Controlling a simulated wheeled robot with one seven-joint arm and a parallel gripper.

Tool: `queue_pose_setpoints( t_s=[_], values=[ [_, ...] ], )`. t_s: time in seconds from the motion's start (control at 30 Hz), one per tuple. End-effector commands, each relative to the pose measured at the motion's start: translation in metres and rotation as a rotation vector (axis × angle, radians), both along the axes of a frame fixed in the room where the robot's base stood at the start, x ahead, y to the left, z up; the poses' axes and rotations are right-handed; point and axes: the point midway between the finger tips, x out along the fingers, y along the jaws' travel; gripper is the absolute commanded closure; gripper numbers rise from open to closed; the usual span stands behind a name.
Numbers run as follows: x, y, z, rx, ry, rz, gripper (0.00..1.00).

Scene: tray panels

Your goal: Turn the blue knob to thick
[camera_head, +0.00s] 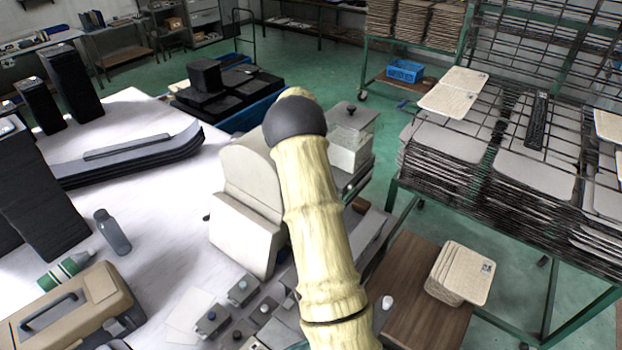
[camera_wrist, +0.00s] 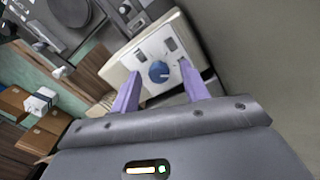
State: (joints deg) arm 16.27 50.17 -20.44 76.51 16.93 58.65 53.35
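Small dark square parts lie on the panel around the dial. The knob's setting and any lettering are too small to read. My gripper (camera_wrist: 160,70) is open, its two purple fingers apart, with the knob showing between their tips. Nothing is held, and I see no contact with the knob. In the head view my arm hides the gripper, and I cannot make out this knob.
In the head view a beige machine (camera_head: 246,235) stands left of my arm on a white table (camera_head: 150,215). Several small boxes with knobs (camera_head: 242,290) lie in front. A green rack with stacked boards (camera_head: 540,175) stands right. A tan toolbox (camera_head: 75,305) is lower left.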

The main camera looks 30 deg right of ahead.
Motion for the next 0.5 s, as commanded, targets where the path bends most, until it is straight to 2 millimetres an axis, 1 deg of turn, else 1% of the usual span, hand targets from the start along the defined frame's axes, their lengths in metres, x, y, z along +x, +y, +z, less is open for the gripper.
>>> queue_pose_setpoints(
  t_s=[0.3,0.37,0.5],
  values=[
    [0.0,0.0,0.002,-0.001,0.0,0.001,0.55],
    [0.0,-0.001,0.005,-0.002,-0.001,0.001,0.55],
    [0.001,-0.001,0.02,-0.002,-0.002,0.001,0.55]
  ],
)
